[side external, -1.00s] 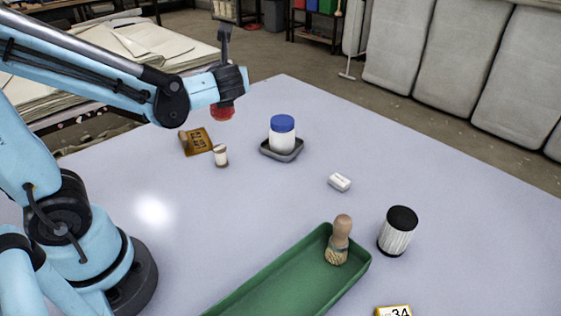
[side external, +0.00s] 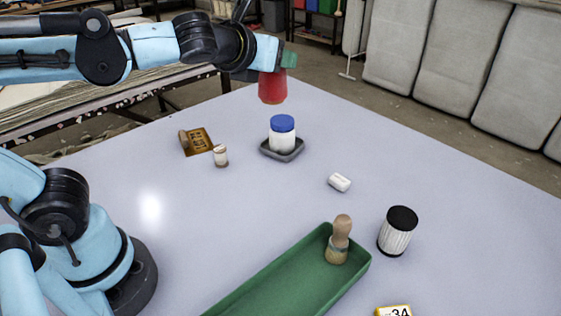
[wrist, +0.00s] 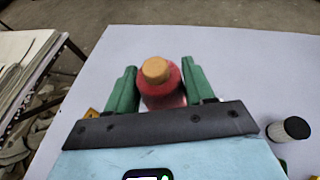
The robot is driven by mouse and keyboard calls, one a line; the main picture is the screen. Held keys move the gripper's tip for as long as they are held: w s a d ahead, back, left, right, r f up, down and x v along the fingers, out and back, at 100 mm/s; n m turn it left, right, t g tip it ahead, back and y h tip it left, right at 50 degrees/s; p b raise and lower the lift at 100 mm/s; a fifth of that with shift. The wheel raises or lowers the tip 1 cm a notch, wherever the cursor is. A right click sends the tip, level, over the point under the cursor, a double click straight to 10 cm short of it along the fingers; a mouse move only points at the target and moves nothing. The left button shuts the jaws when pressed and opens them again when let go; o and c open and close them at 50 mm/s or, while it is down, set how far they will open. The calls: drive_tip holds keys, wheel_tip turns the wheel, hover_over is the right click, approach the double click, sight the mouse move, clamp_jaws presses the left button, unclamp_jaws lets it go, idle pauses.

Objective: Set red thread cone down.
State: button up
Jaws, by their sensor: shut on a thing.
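The red thread cone (side external: 272,88) hangs from my gripper (side external: 280,64) in the side external view, held in the air above the far part of the table, above and behind the blue-lidded jar. In the wrist view the cone (wrist: 162,90) stands between the two green fingers of my gripper (wrist: 161,88), its tan top (wrist: 155,69) facing the camera. The gripper is shut on the cone. In the side view the cone's upper part is hidden by the gripper.
A white jar with a blue lid (side external: 282,133) stands on a grey tray (side external: 268,153). A small spool (side external: 220,156), a brown block (side external: 197,143), a white eraser-like block (side external: 340,182), a black-topped cylinder (side external: 397,232) and a green tray (side external: 275,285) holding a wooden-handled brush (side external: 341,238) lie on the table (side external: 210,220).

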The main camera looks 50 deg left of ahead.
drive_tip(key=shift+r, duration=0.85)
drive_tip(key=s+a+f+n+g+y, duration=0.1)
drive_tip(key=a+f+n+g+y, duration=0.15)
drive_tip(key=a, duration=0.45)
drive_tip(key=s+a+f+n+g+y, duration=0.1)
drive_tip(key=a+f+n+g+y, duration=0.1)
drive_tip(key=a+n+g+y, duration=0.3)
drive_tip(key=s+a+f+n+y, duration=0.1)
drive_tip(key=a+f+n, duration=0.15)
drive_tip(key=a, duration=0.55)
drive_tip(key=s+a+f+n+g+h, duration=0.1)
drive_tip(key=s+a+f+n+g, duration=0.2)
drive_tip(key=s+a+n+g, duration=0.2)
drive_tip(key=s+a+f+n+g+h, duration=0.1)
drive_tip(key=s+a+f+n+g, duration=0.3)
drive_tip(key=s+g, duration=0.5)
drive_tip(key=s+a+n, duration=0.1)
drive_tip(key=a+n, duration=0.1)
drive_tip(key=n, duration=0.1)
drive_tip(key=shift+s+a+f+n+h, duration=0.2)
drive_tip(key=shift+s+a+n+h, duration=0.1)
drive_tip(key=shift+s+h, duration=0.05)
drive_tip(key=shift+f, duration=0.1)
drive_tip(key=shift+f, duration=4.7)
